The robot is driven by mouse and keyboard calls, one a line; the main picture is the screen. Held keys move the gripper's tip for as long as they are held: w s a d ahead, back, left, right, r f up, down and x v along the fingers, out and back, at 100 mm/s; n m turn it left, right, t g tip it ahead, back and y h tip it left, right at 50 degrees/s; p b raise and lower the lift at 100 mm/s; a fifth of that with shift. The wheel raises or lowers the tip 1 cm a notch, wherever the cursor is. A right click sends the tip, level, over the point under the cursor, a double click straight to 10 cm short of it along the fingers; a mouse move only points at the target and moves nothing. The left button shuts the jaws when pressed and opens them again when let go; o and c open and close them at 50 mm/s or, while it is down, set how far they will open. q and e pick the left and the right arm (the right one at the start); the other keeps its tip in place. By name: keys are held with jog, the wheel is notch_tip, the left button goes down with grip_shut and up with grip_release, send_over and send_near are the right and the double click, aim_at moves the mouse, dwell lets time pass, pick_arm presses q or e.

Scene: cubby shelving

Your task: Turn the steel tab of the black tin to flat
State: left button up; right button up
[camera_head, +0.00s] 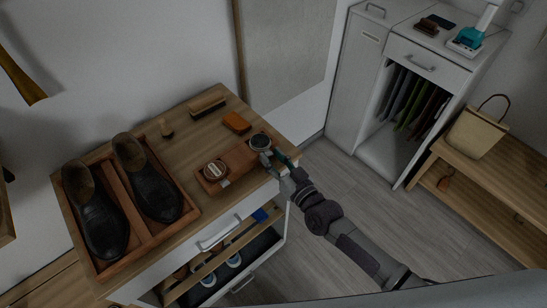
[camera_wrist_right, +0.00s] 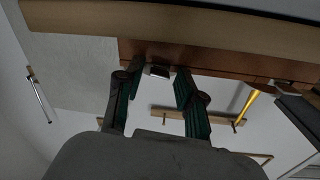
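The black tin (camera_head: 260,142) is round, with a grey top, at the right end of a reddish-brown wooden holder (camera_head: 238,160) on the dresser top. My right gripper (camera_head: 273,158) is at the tin's near right side, at the dresser edge. In the right wrist view its two green-padded fingers (camera_wrist_right: 155,78) stand apart with a gap between them. A small greyish metal piece (camera_wrist_right: 158,70), perhaps the steel tab, shows between the fingertips; I cannot tell its angle or whether a finger touches it. My left gripper is not in view.
A second tin (camera_head: 215,171) sits at the holder's left end. An orange block (camera_head: 236,122) and a brush (camera_head: 207,106) lie behind. A tray (camera_head: 120,186) with black shoes stands left. An open drawer (camera_head: 235,266) is below. Floor (camera_head: 330,185) on the right is clear.

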grip_shut()
jog(key=shift+n+p, duration=0.4)
jog(key=shift+n, duration=0.9)
jog(key=shift+o, duration=1.7)
grip_release()
jog(key=v, duration=1.2)
